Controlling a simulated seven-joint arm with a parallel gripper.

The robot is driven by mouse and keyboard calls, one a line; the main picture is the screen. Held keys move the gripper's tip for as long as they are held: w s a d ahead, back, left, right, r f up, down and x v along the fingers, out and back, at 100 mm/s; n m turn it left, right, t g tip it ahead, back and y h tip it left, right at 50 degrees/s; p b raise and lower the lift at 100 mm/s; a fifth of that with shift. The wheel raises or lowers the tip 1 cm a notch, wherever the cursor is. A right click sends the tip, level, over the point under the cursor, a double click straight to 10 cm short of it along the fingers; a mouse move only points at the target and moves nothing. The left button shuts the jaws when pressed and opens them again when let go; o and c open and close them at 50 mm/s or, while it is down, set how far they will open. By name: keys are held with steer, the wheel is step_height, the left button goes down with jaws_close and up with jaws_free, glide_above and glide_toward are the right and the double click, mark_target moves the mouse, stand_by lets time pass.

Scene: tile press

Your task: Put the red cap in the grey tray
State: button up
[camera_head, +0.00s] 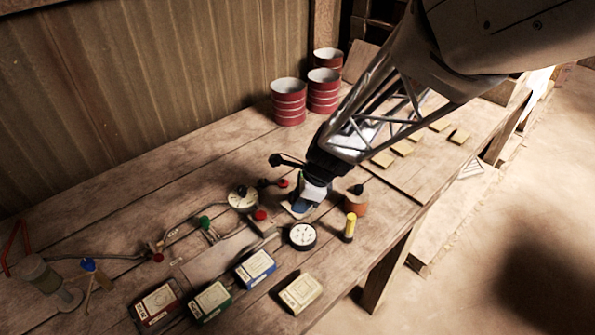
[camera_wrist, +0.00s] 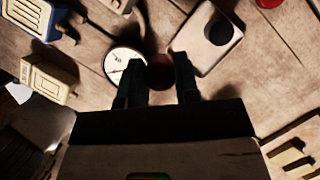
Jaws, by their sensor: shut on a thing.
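I cannot pick out the grey tray for certain; a flat grey-brown panel (camera_head: 212,256) lies left of my gripper.
A black-rimmed gauge (camera_head: 302,236) and a yellow cylinder (camera_head: 349,228) stand close by. A red knob (camera_head: 260,215) sits on a block to the left. Several boxes, including a cream box (camera_head: 300,292), line the front. Red-striped drums (camera_head: 289,103) stand behind.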

steer(key=shift+s+d, duration=0.25)
steer(key=shift+s, duration=0.35)
stand_by(0.5)
